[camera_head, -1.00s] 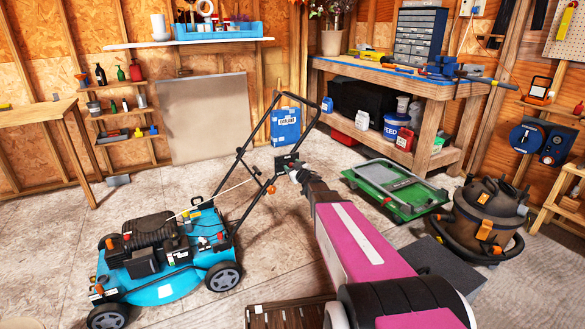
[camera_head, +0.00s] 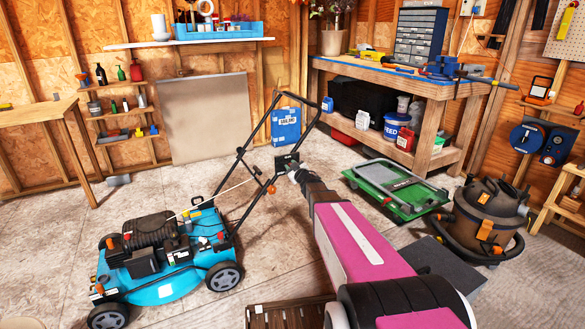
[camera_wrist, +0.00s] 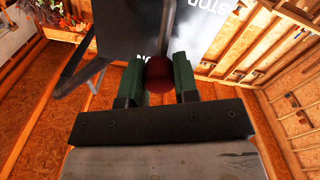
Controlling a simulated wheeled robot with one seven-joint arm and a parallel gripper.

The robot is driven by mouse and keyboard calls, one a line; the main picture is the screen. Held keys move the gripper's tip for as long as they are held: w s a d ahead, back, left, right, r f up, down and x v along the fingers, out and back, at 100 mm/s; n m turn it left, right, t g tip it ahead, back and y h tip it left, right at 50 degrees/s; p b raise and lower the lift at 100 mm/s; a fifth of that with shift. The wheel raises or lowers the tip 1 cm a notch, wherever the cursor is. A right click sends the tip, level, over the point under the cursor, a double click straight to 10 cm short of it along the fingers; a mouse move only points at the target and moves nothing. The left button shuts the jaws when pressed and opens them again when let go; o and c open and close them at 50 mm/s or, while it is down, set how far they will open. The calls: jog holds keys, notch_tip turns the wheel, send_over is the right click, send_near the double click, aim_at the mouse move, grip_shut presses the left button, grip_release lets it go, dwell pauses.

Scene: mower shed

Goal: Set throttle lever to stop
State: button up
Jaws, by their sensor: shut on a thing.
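The teal lawn mower (camera_head: 170,285) stands on the floor at the left in the head view. Its black handle (camera_head: 257,122) rises to the right. A dark control panel (camera_head: 285,161) sits on the handle, beside my gripper (camera_head: 291,168). In the wrist view, the throttle lever's dark red round knob (camera_wrist: 159,79) is between the two green fingers of my gripper (camera_wrist: 158,88), which is shut on it. The dark panel (camera_wrist: 125,35) lies beyond, with white "STOP" lettering at its upper right and partly hidden letters behind the knob. The lever's shaft is mostly hidden.
A workbench (camera_head: 455,90) stands at the back right, with a green folded cart (camera_head: 400,200) in front. A brown shop vacuum (camera_head: 488,215) is at the right. A blue bag (camera_head: 286,127) stands behind the handle. The floor left of the handle is open.

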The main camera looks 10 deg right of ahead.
jog(key=n, duration=0.1)
jog(key=a+n, duration=0.2)
jog(key=n, duration=0.1)
jog(key=shift+s+f, duration=0.3)
jog(key=shift+s+a+f+n, duration=0.1)
jog(key=shift+a+f+n, duration=0.15)
jog(key=shift+n, duration=0.5)
jog(key=shift+s+a+f+n, duration=0.1)
jog(key=shift+a+f+n, duration=0.15)
jog(key=shift+n, duration=0.55)
jog(key=shift+s+a+f+n, duration=0.1)
jog(key=shift+a+f+n, duration=0.15)
jog(key=shift+n, duration=0.5)
jog(key=o, duration=0.9)
jog(key=shift+o, duration=0.2)
jog(key=v, duration=1)
jog(key=shift+s, duration=0.35)
jog(key=shift+d, duration=0.1)
